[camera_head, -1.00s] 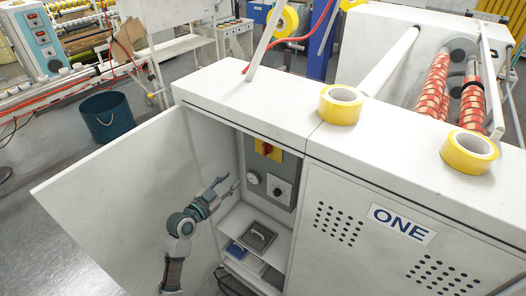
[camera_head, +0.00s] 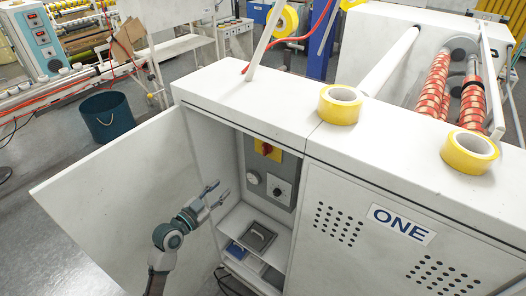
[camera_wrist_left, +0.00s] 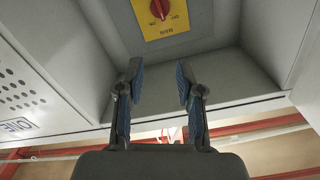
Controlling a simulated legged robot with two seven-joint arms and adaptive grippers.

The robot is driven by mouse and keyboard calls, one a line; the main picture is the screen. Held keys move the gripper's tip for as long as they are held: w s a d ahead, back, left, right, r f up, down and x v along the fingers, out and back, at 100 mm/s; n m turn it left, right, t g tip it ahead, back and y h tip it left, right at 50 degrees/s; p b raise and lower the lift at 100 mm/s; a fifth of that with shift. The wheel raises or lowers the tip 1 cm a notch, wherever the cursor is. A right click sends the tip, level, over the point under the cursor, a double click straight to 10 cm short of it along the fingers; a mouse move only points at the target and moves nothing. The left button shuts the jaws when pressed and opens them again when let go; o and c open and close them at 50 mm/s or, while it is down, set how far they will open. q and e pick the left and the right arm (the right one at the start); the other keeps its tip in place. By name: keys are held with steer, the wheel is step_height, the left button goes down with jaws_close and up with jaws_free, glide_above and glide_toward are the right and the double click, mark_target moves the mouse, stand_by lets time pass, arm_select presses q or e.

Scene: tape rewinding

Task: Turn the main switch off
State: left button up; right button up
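The main switch (camera_head: 267,149) is a red knob on a yellow plate, high on the grey panel inside the open cabinet. In the left wrist view the red knob (camera_wrist_left: 161,8) and its yellow plate show at the top, beyond the fingertips. My left gripper (camera_head: 217,193) is at the cabinet opening, below and left of the switch, apart from it. In the left wrist view the left gripper (camera_wrist_left: 158,84) has its two fingers spread with nothing between them. The right gripper does not show in either view.
The cabinet door (camera_head: 125,200) stands open to the left of my arm. A gauge (camera_head: 253,178) and a black dial (camera_head: 279,190) sit below the switch. A shelf (camera_head: 233,222) holds a grey device (camera_head: 259,238). Tape rolls (camera_head: 340,105) lie on the cabinet top.

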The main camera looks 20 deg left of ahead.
arm_select(q)
steer(key=v, duration=0.7)
steer(key=shift+s+a, duration=0.15)
steer(key=shift+s, duration=0.2)
steer(key=n+b, duration=0.4)
steer(key=n, duration=0.1)
glide_toward(263, 148)
steer(key=p+x, duration=0.1)
steer(key=x, duration=0.8)
steer(key=shift+w+f, duration=0.15)
steer(key=shift+f, duration=0.05)
jaws_close()
